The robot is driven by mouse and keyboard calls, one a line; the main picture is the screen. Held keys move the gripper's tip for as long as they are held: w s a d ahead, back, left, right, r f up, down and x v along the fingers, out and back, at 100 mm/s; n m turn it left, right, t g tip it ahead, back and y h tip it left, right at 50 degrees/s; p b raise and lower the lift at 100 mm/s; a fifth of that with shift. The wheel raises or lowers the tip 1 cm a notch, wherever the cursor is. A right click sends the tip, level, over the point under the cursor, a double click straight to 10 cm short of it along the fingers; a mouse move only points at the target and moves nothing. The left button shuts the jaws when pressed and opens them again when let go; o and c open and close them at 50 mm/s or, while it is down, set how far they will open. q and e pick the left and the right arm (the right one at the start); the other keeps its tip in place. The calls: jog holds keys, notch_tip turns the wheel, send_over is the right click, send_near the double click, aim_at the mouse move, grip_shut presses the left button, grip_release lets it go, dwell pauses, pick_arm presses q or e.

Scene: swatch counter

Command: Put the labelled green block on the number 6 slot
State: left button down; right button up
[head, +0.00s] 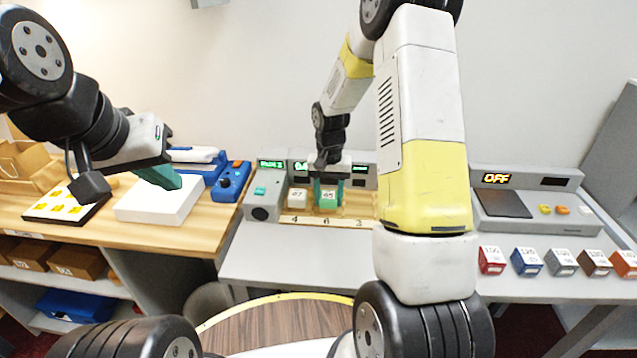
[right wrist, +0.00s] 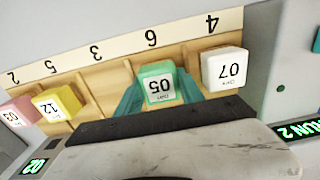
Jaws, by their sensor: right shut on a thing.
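The green block (right wrist: 158,84), with a white label reading 05, is between the teal fingers of my right gripper (right wrist: 160,95). It also shows in the head view (head: 328,197). My right gripper is shut on it. The block is in line with the number 6 on the white strip (right wrist: 128,45), in the number 6 slot of the wooden rack. I cannot tell whether it touches the slot floor. My left gripper (head: 160,178) is over the white box (head: 158,205) on the left counter, its jaw gap not clear.
A white block (right wrist: 224,68) labelled 07 stands in the neighbouring number 4 slot. A yellow block (right wrist: 57,102) and a pink block (right wrist: 18,111) stand at the strip's 5 and 2 end. Slot 3 between is empty. Several coloured boxes (head: 527,261) line the right counter.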

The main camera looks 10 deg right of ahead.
aim_at(329, 195)
jog(key=shift+f, duration=0.1)
jog(key=o, duration=1.3)
jog(key=shift+o, duration=0.2)
jog(key=s+r+t, duration=0.1)
jog(key=s+r, duration=0.1)
jog(key=r, duration=0.7)
jog(key=s+r, duration=0.2)
jog(key=r, duration=0.7)
jog(key=s+a+r+n+t+y, duration=0.1)
jog(key=s+r, duration=0.3)
jog(key=s, duration=0.6)
jog(key=s+a+r+n+t+y, duration=0.1)
jog(key=s+r+t, duration=0.3)
jog(key=s, duration=0.6)
jog(key=shift+s+r+n, duration=0.15)
jog(key=shift+r+n, duration=0.5)
jog(key=shift+n, duration=0.25)
jog(key=shift+a, duration=0.1)
